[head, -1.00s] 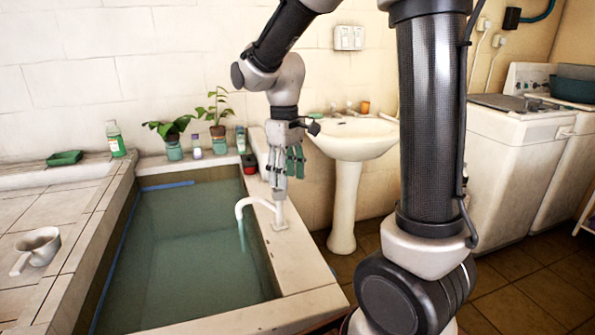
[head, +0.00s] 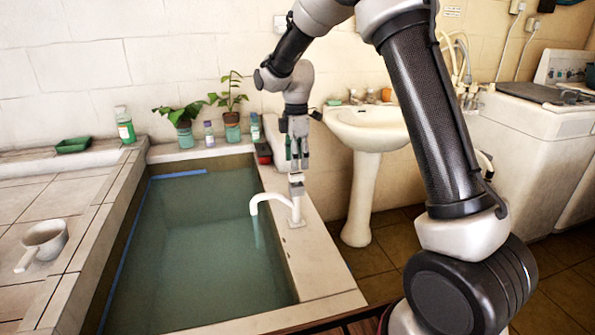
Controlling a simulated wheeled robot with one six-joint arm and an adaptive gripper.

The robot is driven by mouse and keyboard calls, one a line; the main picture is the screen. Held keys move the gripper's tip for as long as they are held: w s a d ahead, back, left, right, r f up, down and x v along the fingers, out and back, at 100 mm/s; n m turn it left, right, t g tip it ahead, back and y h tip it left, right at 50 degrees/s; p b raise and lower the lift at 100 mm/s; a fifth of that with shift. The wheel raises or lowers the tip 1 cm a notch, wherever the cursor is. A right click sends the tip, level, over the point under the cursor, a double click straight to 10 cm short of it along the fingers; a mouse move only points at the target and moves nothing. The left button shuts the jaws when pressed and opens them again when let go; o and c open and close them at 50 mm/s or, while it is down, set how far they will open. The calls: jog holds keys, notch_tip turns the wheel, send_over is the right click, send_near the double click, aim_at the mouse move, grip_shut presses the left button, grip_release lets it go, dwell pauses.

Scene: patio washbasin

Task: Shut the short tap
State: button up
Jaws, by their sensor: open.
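The short white tap (head: 296,208) stands on the right rim of the water-filled basin, its curved spout reaching left over the water. A pale streak below the spout looks like running water. The tap's top, with a small light handle (head: 296,178), is just below my gripper. My gripper (head: 297,167) points down with its fingers open, directly above the handle in the picture. I cannot tell whether the fingertips touch the handle. Nothing shows held between them.
The basin (head: 320,250) has a pale rim. Potted plants (head: 232,115) and small bottles (head: 124,125) line the back ledge. A white pedestal sink (head: 365,130) stands behind right, a washing machine (head: 510,145) farther right. A white dipper (head: 44,243) lies on the left tiles.

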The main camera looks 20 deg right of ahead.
aim_at(296, 173)
jog(key=shift+f, duration=2.3)
jog(key=c, duration=1)
